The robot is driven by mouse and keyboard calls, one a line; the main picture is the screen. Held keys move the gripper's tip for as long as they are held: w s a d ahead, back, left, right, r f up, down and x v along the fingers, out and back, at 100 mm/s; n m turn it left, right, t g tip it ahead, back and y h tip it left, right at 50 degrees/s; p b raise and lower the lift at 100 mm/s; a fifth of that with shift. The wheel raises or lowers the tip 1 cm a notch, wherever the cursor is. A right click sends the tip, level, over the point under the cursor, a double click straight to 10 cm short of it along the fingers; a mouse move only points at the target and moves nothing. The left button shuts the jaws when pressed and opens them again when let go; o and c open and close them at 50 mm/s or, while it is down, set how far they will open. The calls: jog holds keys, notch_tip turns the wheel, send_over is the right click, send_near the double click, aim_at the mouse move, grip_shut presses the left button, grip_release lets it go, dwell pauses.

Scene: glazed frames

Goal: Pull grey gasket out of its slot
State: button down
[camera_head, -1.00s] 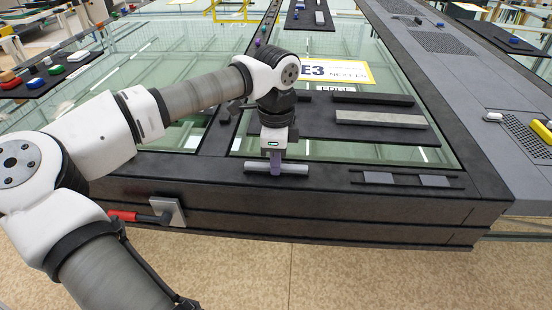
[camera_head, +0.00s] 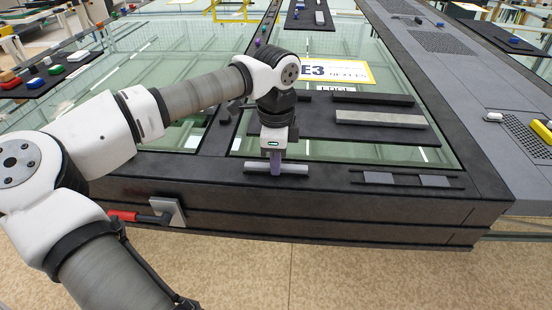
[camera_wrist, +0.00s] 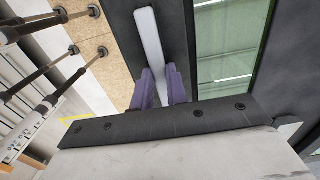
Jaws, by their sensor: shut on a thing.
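The grey gasket (camera_head: 258,167) is a thin light grey bar along the front ledge of the dark frame, below the glass pane. In the wrist view the gasket (camera_wrist: 149,38) runs away from between the purple fingers along a dark surface. My gripper (camera_head: 275,168) points down onto the middle of the bar and is shut on it. It also shows in the wrist view (camera_wrist: 160,78). The bar sticks out on both sides of the fingers in the head view. The fingers hide its middle, and I cannot tell how deep it sits in its slot.
A dark plate (camera_head: 320,120) with a lighter grey bar (camera_head: 380,119) lies behind my gripper on the glass. Two grey pads (camera_head: 378,178) sit in a strip to the right. A red handle (camera_head: 123,215) with a grey plate is on the front face, left of my gripper.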

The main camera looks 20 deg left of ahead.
jog(key=shift+r, duration=0.4)
jog(key=shift+r+p, duration=0.45)
jog(key=shift+r, duration=0.95)
